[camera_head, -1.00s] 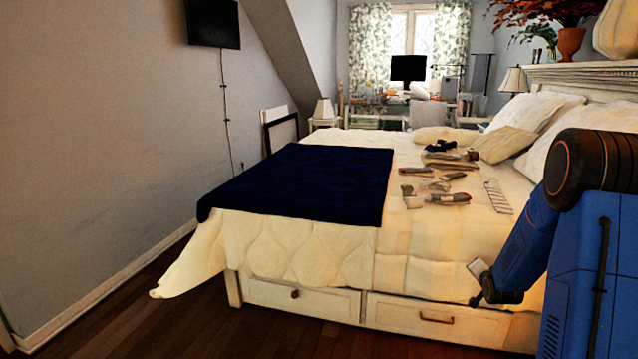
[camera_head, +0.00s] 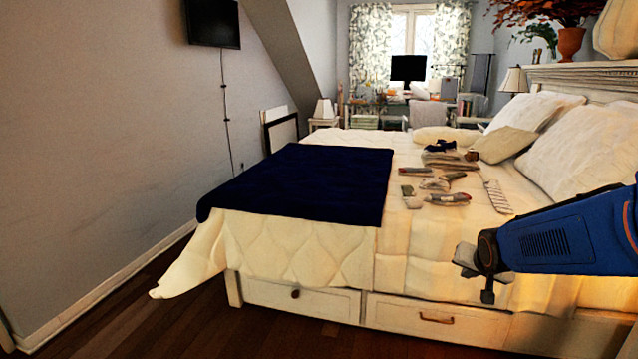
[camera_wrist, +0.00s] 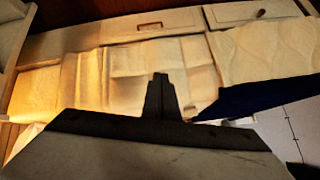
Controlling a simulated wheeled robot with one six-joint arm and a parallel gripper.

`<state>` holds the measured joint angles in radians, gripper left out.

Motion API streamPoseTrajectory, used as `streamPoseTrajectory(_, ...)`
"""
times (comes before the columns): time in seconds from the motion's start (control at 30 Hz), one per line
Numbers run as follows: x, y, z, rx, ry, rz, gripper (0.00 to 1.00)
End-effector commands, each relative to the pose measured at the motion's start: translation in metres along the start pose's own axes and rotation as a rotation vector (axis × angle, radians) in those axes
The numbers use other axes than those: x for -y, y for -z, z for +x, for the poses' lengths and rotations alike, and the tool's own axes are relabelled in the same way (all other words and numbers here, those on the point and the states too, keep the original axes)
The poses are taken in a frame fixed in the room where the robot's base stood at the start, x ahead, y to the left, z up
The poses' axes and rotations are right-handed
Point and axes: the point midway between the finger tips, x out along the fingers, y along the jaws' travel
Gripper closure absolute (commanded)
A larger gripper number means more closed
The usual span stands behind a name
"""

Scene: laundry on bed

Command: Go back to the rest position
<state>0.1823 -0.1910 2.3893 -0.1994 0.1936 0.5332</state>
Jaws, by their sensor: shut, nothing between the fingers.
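My gripper (camera_head: 487,291) is at the right of the head view, in front of the near side of the bed, at the end of my blue arm. Its fingers are small and dark there. In the wrist view my gripper (camera_wrist: 160,92) shows as dark fingers closed together with nothing between them. The cream quilt and the drawer fronts lie beyond it in that view. No object is held.
Pillows (camera_head: 575,150) lie at the right. Drawers (camera_head: 300,297) line the bed's base. Wooden floor (camera_head: 200,320) is clear at the front left.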

Motion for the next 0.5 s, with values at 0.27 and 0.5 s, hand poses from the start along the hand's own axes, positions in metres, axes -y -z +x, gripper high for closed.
streamPoseTrajectory(0.27,0.007,-0.054,-0.077,0.094,0.001,-0.141,1.0)
streamPoseTrajectory(0.5,0.002,-0.108,-0.138,0.184,0.015,-0.264,1.0)
